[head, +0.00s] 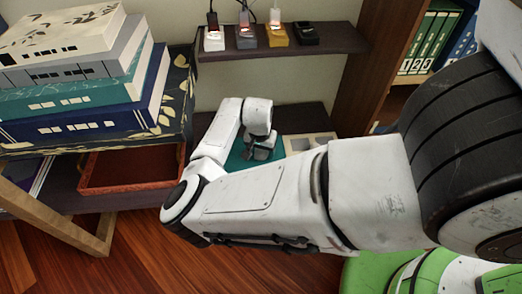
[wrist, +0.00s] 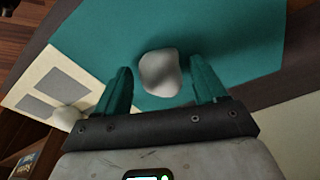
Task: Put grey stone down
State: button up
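The grey stone (wrist: 160,73) is pale and rounded. In the wrist view it lies against a flat teal surface (wrist: 225,35), with a soft shadow beside it. My gripper (wrist: 161,80) has teal fingers, one on each side of the stone, with narrow gaps visible between fingers and stone. The fingers look apart and not closed on it. In the head view my gripper (head: 262,152) points down over the teal surface (head: 238,163) on the low shelf, and I cannot make out the stone there.
A second pale stone (wrist: 67,117) sits by a cream sheet with grey rectangles (wrist: 45,90). A stack of books (head: 75,90) and a red-brown tray (head: 130,168) stand left of my arm. A small upper shelf (head: 285,42) holds several little devices above. A dark wooden upright (head: 370,65) stands to the right.

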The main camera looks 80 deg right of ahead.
notch_tip(320, 180, up, 11)
jog(key=a+p, duration=0.2)
jog(key=p, duration=0.2)
notch_tip(320, 180, up, 8)
jog(key=n+t+h, duration=0.2)
jog(key=n+h, duration=0.2)
jog(key=n, duration=0.6)
send_over(260, 155)
jog(key=w+a, duration=0.2)
jog(key=s+a+f+n+y, duration=0.2)
jog(key=a+f, duration=0.1)
jog(key=a, duration=0.5)
jog(key=s+a+f+n+y, duration=0.1)
jog(key=s+a+f+n, duration=0.2)
jog(key=a, duration=0.5)
jog(key=s+a+f+n+g+y, duration=0.1)
jog(key=s+a+f+n+y, duration=0.1)
jog(key=a, duration=0.7)
jog(key=shift+s+f+n+y, duration=0.2)
jog(key=shift+s+f, duration=0.1)
jog(key=shift+f, duration=0.4)
jog(key=shift+s+f+n+y, duration=0.1)
jog(key=shift+s+f+n, duration=0.15)
jog(key=shift+f, duration=0.4)
jog(key=shift+p, duration=0.3)
